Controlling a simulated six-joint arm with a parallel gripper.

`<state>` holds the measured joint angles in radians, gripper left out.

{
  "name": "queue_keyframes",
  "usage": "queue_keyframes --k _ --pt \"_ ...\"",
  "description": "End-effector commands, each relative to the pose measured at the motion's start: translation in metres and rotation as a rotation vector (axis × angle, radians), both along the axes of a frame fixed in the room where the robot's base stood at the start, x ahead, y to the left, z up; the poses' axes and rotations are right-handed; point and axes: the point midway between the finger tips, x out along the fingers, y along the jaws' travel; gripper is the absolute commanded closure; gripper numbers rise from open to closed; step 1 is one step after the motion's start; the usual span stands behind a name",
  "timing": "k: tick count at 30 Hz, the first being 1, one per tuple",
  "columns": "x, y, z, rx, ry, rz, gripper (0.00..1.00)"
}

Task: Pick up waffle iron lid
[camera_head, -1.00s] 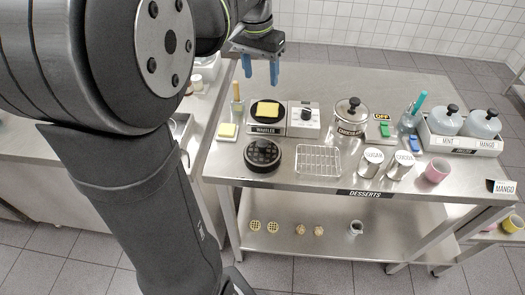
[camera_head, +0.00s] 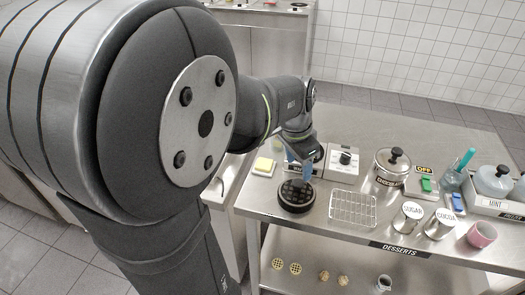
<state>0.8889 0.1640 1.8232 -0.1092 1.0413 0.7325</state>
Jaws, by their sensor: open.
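My gripper (camera_head: 302,174) has blue fingers that point down just above the lid's far part. It is open, and nothing shows between the fingers. I cannot tell whether a fingertip touches the lid. The waffle iron's control box (camera_head: 342,163), with a black knob, stands behind and to the right.
A wire rack (camera_head: 352,209) lies close to the lid's right. Sugar (camera_head: 407,217) and cocoa (camera_head: 439,224) shakers, a lidded pot (camera_head: 391,167) and a pink cup (camera_head: 482,235) stand further right. A yellow block (camera_head: 264,165) lies left of my gripper. Waffles (camera_head: 295,268) lie on the lower shelf.

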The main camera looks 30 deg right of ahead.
Motion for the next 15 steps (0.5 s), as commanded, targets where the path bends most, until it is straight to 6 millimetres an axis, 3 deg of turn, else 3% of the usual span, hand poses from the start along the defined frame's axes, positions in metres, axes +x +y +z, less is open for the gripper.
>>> queue_keyframes --k 8,15 --pt "-0.001 -0.002 -0.022 0.002 0.002 0.001 0.44" --pt "-0.002 -0.004 -0.057 0.001 0.001 0.001 0.44"
